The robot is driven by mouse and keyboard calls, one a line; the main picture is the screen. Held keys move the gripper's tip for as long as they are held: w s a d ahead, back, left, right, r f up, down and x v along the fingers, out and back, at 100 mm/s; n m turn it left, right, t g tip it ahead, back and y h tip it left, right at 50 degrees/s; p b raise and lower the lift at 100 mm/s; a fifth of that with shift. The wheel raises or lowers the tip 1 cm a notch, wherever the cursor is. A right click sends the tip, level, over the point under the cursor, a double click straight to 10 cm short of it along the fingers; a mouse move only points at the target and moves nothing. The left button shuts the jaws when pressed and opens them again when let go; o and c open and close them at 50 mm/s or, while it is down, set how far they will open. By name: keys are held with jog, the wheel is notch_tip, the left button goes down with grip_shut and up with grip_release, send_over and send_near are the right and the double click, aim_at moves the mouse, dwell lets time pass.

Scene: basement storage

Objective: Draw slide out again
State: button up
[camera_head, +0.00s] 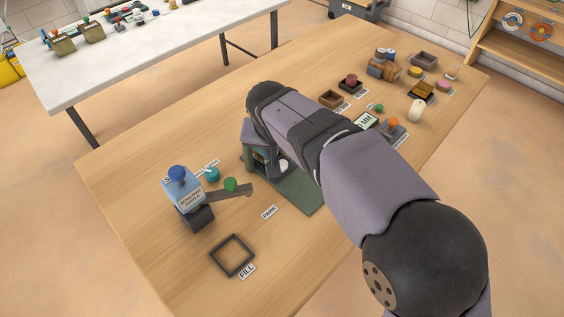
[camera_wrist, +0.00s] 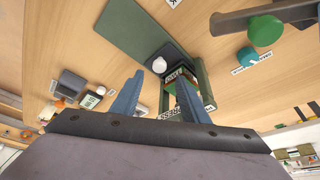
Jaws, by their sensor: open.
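The slide is a dark flat bar (camera_head: 228,192) with a green knob (camera_head: 231,184), sticking out rightward from the stand under the blue-capped baking soda container (camera_head: 183,190). In the wrist view the slide (camera_wrist: 285,15) and its green knob (camera_wrist: 265,31) are at the upper right, partly cut off. My gripper (camera_wrist: 160,85) is open, its two blue fingers apart, over the green press-like frame (camera_wrist: 203,85). It is clear of the slide and its knob. In the head view my arm hides most of the gripper and part of the green base (camera_head: 300,193).
A teal knob (camera_head: 212,174) stands close behind the green knob. A square dark frame (camera_head: 232,255) labelled FILL lies near the table's front, with a PARK label (camera_head: 269,212) to its right. Small trays, a white cylinder (camera_head: 416,110) and blocks crowd the right end. The front-middle table is clear.

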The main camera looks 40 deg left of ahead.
aim_at(283, 164)
jog(key=shift+p+x, duration=0.4)
jog(key=shift+x, duration=3.05)
grip_shut()
jog(key=shift+d, duration=0.15)
